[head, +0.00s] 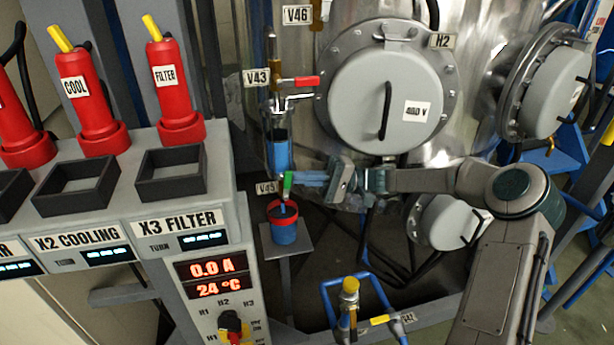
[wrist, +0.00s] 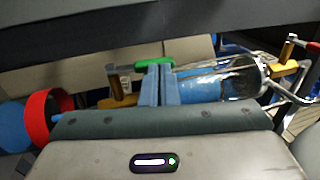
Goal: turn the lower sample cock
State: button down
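The lower sample cock, tagged V45 (head: 265,187), sits under the glass sample vessel (head: 280,152), which holds blue liquid. My gripper (head: 298,179) comes in from the right at the handle. In the wrist view its two blue fingers (wrist: 159,72) are side by side with almost no gap, tips at the green handle. They look in contact with it, not clamped around it.
A blue bucket with a red rim (head: 284,229) stands on a small grey stand (head: 291,249) below the cock, with blue at the outlet above it. The upper cock V43 has a red handle (head: 307,82). The control console (head: 190,215) is left; the steel vessel (head: 470,100) is behind.

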dwell(0.5)
jog(key=v, duration=0.7)
jog(key=shift+d, duration=0.25)
